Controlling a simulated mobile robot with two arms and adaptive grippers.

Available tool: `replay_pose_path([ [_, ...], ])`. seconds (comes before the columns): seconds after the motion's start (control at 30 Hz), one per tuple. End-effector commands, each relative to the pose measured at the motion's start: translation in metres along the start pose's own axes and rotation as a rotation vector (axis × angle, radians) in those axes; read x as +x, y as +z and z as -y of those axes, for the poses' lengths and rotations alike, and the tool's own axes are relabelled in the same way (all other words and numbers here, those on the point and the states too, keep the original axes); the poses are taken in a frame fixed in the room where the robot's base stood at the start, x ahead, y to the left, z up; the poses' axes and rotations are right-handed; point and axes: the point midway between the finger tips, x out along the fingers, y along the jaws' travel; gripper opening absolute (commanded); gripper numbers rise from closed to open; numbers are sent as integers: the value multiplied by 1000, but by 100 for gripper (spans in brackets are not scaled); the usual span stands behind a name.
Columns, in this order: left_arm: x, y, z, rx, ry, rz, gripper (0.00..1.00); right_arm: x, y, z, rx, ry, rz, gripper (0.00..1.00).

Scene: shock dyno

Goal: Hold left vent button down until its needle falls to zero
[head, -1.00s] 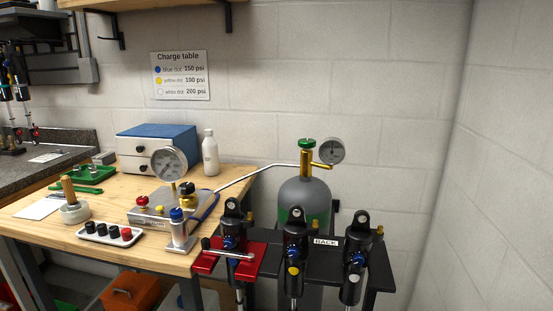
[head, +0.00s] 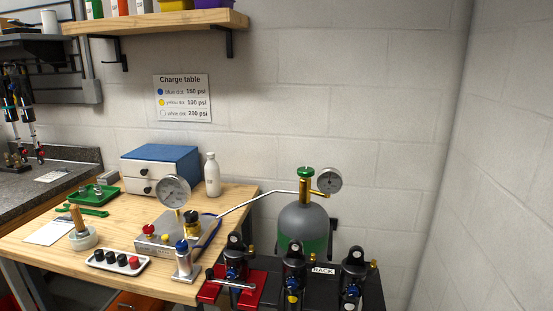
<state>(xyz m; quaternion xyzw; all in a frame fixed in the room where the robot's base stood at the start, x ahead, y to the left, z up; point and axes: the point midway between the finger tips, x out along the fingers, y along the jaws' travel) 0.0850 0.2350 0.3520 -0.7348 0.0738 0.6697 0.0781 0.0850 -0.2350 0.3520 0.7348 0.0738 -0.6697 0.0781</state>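A grey metal charging block (head: 152,244) sits on the wooden bench. A red button (head: 148,230) stands at its left end, and a smaller red piece (head: 165,237) is on its front face. I cannot tell for sure which is the left vent button. A round dial gauge (head: 174,192) rises from the block on a brass stem; its needle reading is too small to tell. A brass fitting with a black knob (head: 191,217) is at the block's right. Neither of my grippers is in view.
A blue-capped cylinder (head: 183,258) stands in front of the block, beside a tray of dark and red caps (head: 118,260). A hose runs to a grey-green gas bottle (head: 303,225) with its own gauge (head: 329,180).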

Motion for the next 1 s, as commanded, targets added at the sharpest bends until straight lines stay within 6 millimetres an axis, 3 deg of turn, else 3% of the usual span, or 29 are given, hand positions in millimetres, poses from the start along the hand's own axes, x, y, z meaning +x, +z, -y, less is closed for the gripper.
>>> replay_pose_path([
  [0.03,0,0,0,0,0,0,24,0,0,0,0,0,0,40],
  [0.2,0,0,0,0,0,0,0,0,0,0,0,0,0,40],
  [1.0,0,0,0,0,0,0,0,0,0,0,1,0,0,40],
])
